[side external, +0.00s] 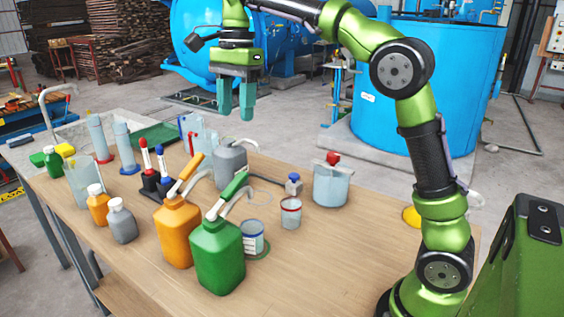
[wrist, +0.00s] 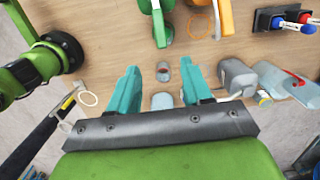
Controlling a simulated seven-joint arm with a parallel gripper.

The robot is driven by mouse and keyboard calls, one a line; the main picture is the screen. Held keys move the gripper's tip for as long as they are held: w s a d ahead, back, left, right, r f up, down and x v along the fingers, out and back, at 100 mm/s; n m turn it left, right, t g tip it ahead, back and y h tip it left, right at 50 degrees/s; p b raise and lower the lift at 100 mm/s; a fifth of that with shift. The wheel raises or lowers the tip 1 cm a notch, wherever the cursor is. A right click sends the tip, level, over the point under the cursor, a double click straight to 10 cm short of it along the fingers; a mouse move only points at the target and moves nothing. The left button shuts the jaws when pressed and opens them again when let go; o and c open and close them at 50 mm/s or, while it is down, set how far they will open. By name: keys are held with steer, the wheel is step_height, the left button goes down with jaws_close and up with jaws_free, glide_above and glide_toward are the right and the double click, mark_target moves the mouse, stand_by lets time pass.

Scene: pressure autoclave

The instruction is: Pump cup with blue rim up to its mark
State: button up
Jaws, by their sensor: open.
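My gripper (side external: 236,110) is open and empty, pointing down high above the far side of the bench. A small cup (side external: 252,237) with a bluish rim and a label stands upright on a green ring beside the green pump bottle (side external: 218,255), near its spout. A second cup (side external: 291,212) has a red rim and stands behind it to the right. An orange pump bottle (side external: 177,230) and a grey pump bottle (side external: 230,165) stand to the left. In the wrist view, the red-rimmed cup (wrist: 163,72) shows between my open fingers. The cup's mark and fill level are too small to tell.
A clear beaker (side external: 330,187) with a red-topped item and a small blue-capped bottle (side external: 294,184) stand on the right. Marker pens (side external: 155,180), small bottles (side external: 122,225) and cylinders crowd the left. The front right of the bench (side external: 340,255) is clear.

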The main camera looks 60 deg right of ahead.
mark_target(236, 180)
steer(key=shift+h, duration=0.6)
steer(key=f, duration=0.5)
steer(key=a+f, duration=0.1)
steer(key=f, duration=0.9)
steer(key=shift+a, duration=0.25)
steer(key=shift+c, duration=0.3)
jaws_close()
